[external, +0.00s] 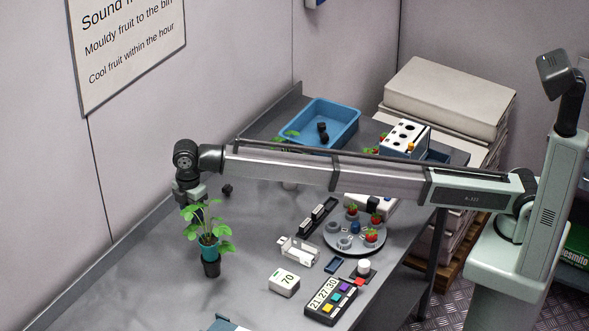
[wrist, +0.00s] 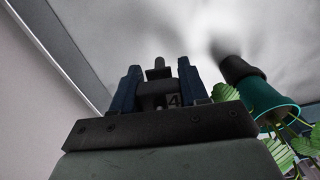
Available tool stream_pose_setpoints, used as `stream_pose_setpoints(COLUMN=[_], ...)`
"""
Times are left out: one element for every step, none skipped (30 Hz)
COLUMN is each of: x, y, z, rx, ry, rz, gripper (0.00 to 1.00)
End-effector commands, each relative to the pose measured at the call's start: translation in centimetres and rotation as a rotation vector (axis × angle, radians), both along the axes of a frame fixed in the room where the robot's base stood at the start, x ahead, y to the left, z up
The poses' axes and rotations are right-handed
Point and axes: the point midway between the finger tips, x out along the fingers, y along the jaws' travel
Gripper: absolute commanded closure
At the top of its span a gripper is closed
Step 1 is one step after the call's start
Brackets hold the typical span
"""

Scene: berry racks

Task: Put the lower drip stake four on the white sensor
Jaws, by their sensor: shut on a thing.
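My gripper (external: 190,198) is low over the left part of the table, partly behind a leafy plant. In the wrist view its two blue fingers (wrist: 159,88) are shut on a small dark drip stake marked 4 (wrist: 172,101). The stake's narrow tip shows between the fingers. In the external view leaves hide the stake. A white box reading 70 (external: 284,283) stands on the front of the table, right of my gripper; it may be the white sensor, but I cannot tell for sure.
The plant in a teal pot (external: 208,249) stands in a black pot (external: 211,269), close to my gripper. A white holder (external: 298,251), a grey round tray (external: 345,247) with red fruit, and a colour-keyed box (external: 330,300) lie rightward. A blue bin (external: 345,128) is behind.

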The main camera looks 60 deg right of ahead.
Motion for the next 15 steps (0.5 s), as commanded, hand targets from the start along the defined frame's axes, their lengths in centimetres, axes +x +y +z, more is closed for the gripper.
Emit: stream_pose_setpoints(x=[0.0, 0.0, -0.3, -0.6, -1.0, -1.8, -2.5, -3.3, -4.7, -5.7, -6.9, -8.6, -9.9, -11.2, -13.0], y=[0.1, 0.1, 0.1, 0.2, 0.2, 0.3, 0.4, 0.6, 0.8, 1.0, 1.1, 1.4, 1.6, 1.7, 1.9], z=[1.0, 1.5, 2.1, 2.5, 2.9, 3.3, 3.5, 3.7, 4.0, 4.3, 4.5, 4.8, 5.0, 5.1, 5.4], rx=[0.001, 0.001, 0.001, 0.001, 0.001, 0.001, 0.000, 0.001, 0.001, 0.001, 0.001, 0.001, 0.001, 0.001, 0.001], ry=[-0.001, -0.001, -0.001, -0.001, -0.001, 0.000, 0.000, 0.000, 0.000, 0.000, 0.000, 0.000, 0.000, 0.001, 0.000], rz=[0.000, 0.000, 0.001, 0.002, 0.004, 0.006, 0.008, 0.010, 0.015, 0.018, 0.022, 0.028, 0.031, 0.035, 0.041], gripper=[0.84, 0.84, 0.84, 0.84, 0.84, 0.84, 0.84, 0.84, 0.84, 0.84, 0.84, 0.84, 0.84, 0.84, 0.84])
